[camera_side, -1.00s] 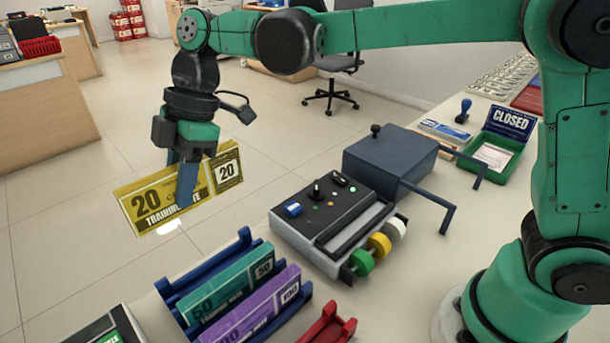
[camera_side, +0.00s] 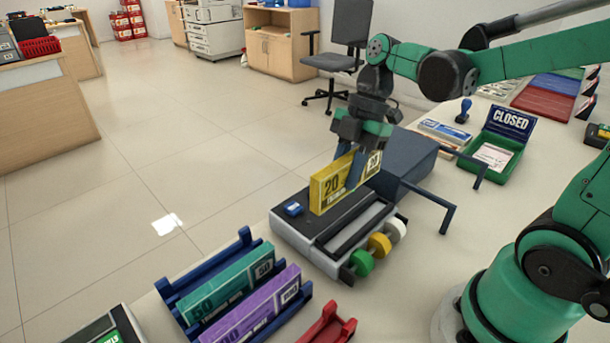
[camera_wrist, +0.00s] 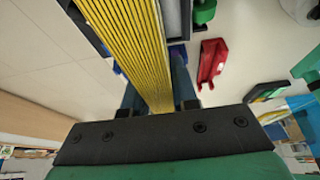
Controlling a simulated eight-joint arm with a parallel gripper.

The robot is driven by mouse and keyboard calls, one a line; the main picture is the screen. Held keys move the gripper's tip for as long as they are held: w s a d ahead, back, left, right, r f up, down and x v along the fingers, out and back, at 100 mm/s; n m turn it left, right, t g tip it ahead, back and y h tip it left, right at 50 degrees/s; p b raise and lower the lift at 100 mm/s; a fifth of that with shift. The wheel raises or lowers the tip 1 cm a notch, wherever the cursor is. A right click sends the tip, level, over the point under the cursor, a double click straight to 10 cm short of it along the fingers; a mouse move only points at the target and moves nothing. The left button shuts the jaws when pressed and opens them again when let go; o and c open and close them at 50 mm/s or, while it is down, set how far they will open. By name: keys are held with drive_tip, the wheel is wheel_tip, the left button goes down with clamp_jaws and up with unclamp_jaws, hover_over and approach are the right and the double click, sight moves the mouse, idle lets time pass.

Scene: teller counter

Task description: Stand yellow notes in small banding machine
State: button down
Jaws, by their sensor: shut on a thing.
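The yellow notes (camera_side: 329,188), a bundle marked 20, are held on edge in my gripper (camera_side: 352,174). My gripper is shut on the bundle near its right part. In the side view the bundle appears over the back part of the small banding machine (camera_side: 292,239), a grey and black box with a long slot and green, yellow and white rolls. I cannot tell whether the bundle touches the machine. In the wrist view the striped edge of the yellow notes (camera_wrist: 128,40) runs between the fingers. The bundle hides some of the machine's controls.
A blue rack (camera_side: 172,295) holds teal notes (camera_side: 228,283) and purple notes (camera_side: 255,313) at the front. A red holder (camera_side: 330,326) is to its right. A dark blue box (camera_side: 412,160) with bent bars stands just behind the machine. A green CLOSED box (camera_side: 486,165) is further right.

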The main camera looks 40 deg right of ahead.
drive_tip(key=shift+s+d+f, duration=0.2)
drive_tip(key=shift+s+f, duration=0.15)
drive_tip(key=shift+f, duration=0.5)
drive_tip(key=shift+s+d+f, duration=0.2)
drive_tip(key=shift+s+f, duration=0.15)
drive_tip(key=shift+f, duration=0.55)
drive_tip(key=shift+s+d+f, duration=0.2)
drive_tip(key=shift+s+f, duration=0.15)
drive_tip(key=shift+f, duration=0.5)
drive_tip(key=shift+f, duration=0.1)
drive_tip(key=shift+f, duration=0.95)
drive_tip(key=c, duration=0.6)
unclamp_jaws()
wheel_tip(320, 180, up, 7)
